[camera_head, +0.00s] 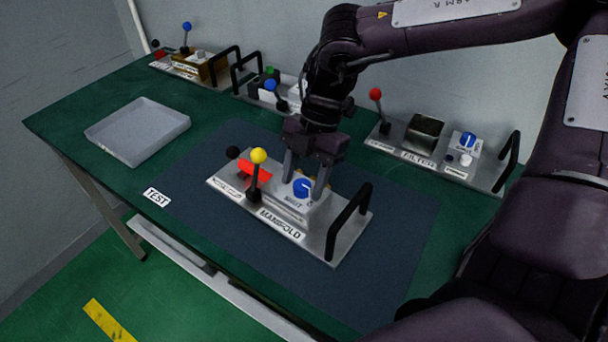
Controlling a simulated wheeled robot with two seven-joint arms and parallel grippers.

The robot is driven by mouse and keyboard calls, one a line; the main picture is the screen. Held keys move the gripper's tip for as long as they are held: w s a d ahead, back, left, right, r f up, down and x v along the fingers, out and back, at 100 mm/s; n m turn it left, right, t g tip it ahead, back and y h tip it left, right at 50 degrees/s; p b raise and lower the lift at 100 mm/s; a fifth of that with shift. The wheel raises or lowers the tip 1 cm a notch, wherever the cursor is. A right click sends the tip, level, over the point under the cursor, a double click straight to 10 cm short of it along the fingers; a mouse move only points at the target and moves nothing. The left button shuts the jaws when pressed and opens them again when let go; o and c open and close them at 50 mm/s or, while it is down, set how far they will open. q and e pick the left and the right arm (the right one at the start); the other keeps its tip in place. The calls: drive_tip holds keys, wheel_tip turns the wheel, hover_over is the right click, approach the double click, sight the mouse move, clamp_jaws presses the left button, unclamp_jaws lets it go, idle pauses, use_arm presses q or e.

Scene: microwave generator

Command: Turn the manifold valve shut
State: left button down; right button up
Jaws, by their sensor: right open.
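The manifold module (285,228) is a silver plate on a dark blue mat, labelled MANIFOLD. It carries a yellow-knobbed lever (258,157), a red part (254,171) with a black ball, a blue knob (302,188) and a black handle (347,222). A label by the blue knob seems to read SHUT. My right gripper (304,190) is open and points down over the blue knob. Its fingers stand on either side of the knob; whether they touch it I cannot tell. My left gripper is out of view.
A filter module (420,155) with a red lever stands at the back right. Two more modules, one with a brass block (207,68), stand at the back left. A clear tray (138,130) sits at the left on the green table (75,118). A TEST label (157,197) lies at the front.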

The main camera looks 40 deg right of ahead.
drive_tip(key=c, duration=1)
